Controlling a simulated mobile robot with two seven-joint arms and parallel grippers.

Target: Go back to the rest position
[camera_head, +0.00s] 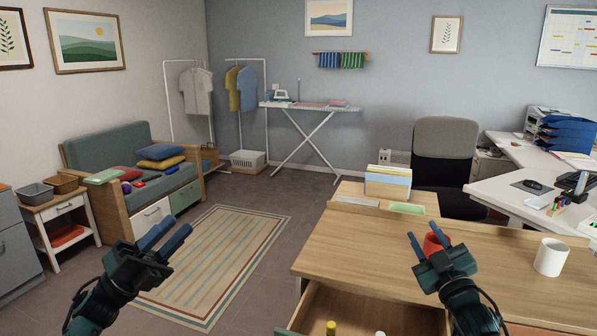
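My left gripper (173,230) is raised over the floor and rug at the lower left. Its two dark blue fingers are apart with nothing between them. My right gripper (425,236) is in front of the wooden desk (480,255). Its fingers are apart, pointing up and away. A red object (434,243) shows behind and between the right fingers, partly hidden by one of them. It seems to stand on the desk beyond the gripper; I cannot tell whether they touch.
A drawer (365,309) is open under the desk, with small items inside. A white mug (550,257) stands on the desk at right. A file box (388,182) stands at the desk's far side. The striped rug (225,255) is clear. A sofa (118,150) stands at left.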

